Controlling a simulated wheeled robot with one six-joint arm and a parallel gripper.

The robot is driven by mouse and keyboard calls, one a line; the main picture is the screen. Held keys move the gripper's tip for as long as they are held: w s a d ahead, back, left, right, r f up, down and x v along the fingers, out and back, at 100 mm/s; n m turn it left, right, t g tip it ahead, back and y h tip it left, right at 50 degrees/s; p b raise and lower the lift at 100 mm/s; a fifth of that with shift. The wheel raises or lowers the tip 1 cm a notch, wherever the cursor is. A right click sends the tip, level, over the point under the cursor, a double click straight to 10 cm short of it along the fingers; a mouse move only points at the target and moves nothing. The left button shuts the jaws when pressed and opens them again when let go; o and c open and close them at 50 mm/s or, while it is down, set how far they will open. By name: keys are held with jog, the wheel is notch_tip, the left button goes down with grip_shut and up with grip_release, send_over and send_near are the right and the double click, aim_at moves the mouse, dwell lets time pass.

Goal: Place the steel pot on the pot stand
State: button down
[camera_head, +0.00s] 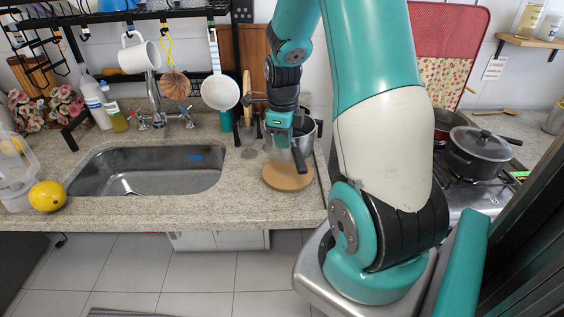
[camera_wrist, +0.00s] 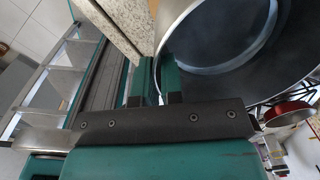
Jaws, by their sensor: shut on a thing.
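The steel pot (camera_head: 308,129) is partly hidden behind my gripper (camera_head: 290,133) in the head view. A dark handle shows below the gripper, over the far part of the round wooden pot stand (camera_head: 284,181). The stand lies on the counter right of the sink. The pot appears behind and above it; I cannot tell whether they touch. In the wrist view the open, shiny inside of the pot (camera_wrist: 235,50) fills the upper right. My gripper (camera_wrist: 155,88) is shut on the pot's near rim or wall there.
The sink (camera_head: 150,170) lies left of the stand, with a yellow fruit (camera_head: 47,196) at the counter's left. A rack with a hanging mug (camera_head: 139,54) and ladle (camera_head: 220,92) is above. A lidded pot (camera_head: 478,150) stands on the stove at right.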

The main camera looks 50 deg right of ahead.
jog(key=shift+f+p, duration=0.4)
jog(key=shift+f, duration=3.6)
jog(key=shift+f, duration=0.15)
jog(key=c, duration=1.3)
grip_release()
jog(key=shift+o, duration=0.2)
